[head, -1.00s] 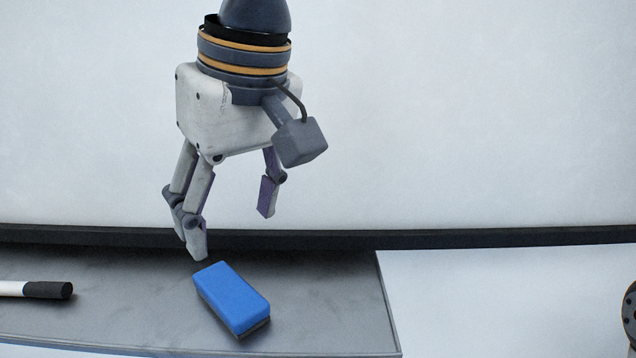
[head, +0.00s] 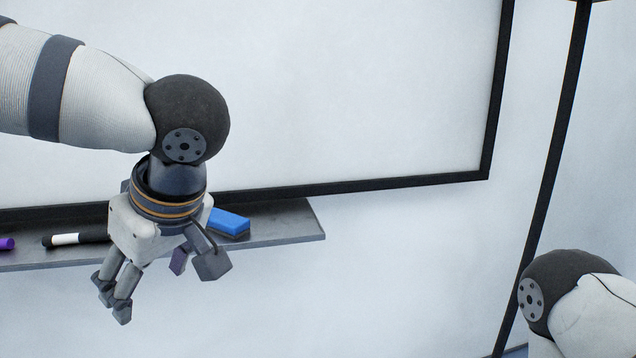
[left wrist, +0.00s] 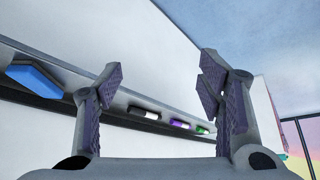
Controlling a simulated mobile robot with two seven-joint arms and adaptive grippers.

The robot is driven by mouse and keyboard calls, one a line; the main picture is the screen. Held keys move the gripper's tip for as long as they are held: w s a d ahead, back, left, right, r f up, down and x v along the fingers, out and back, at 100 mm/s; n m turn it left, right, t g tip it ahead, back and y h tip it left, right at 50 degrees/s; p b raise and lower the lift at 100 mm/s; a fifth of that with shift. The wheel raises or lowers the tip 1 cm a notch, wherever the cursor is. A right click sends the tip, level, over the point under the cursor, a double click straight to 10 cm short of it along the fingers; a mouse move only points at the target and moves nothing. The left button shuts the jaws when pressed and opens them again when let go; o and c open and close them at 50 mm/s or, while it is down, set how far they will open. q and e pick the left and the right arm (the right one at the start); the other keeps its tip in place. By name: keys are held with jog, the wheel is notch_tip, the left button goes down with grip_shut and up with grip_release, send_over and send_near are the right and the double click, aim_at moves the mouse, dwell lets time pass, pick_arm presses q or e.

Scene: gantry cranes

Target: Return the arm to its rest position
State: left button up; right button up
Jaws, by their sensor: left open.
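My left gripper (head: 148,283) is open and empty in the head view. It hangs in front of the tray under the whiteboard, with its fingers pointing down. In the left wrist view its two fingers (left wrist: 160,105) stand wide apart with nothing between them. My right arm (head: 575,300) shows only in part at the lower right of the head view; its gripper is out of view.
A blue eraser (head: 230,223) lies on the grey tray (head: 290,222), also seen in the left wrist view (left wrist: 34,78). A black-and-white marker (head: 65,239) and a purple-tipped one (head: 6,243) lie left. The whiteboard (head: 350,90) is behind. A dark pole (head: 552,150) stands right.

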pick_arm(q)
jog(key=w+a+f+m+t, duration=0.1)
jog(key=w+a+f+m, duration=0.1)
jog(key=f, duration=0.9)
jog(key=w+a+f+m+t, duration=0.2)
jog(key=w+f+m, duration=0.1)
jog(key=f, duration=0.9)
jog(key=s+d+f+m+g+h, duration=0.2)
jog(key=s+f+m+h, duration=0.15)
jog(key=s+f, duration=0.75)
jog(key=s+f+m+g+h, duration=0.1)
jog(key=s+f+g, duration=0.1)
jog(key=s, duration=0.8)
jog(key=s+f+m+g+h, duration=0.1)
jog(key=s+f+m+g, duration=0.1)
jog(key=s, duration=0.9)
jog(key=shift+a+f+g, duration=0.3)
jog(key=shift+f+g, duration=0.2)
jog(key=shift+g, duration=0.3)
jog(key=shift+m, duration=0.25)
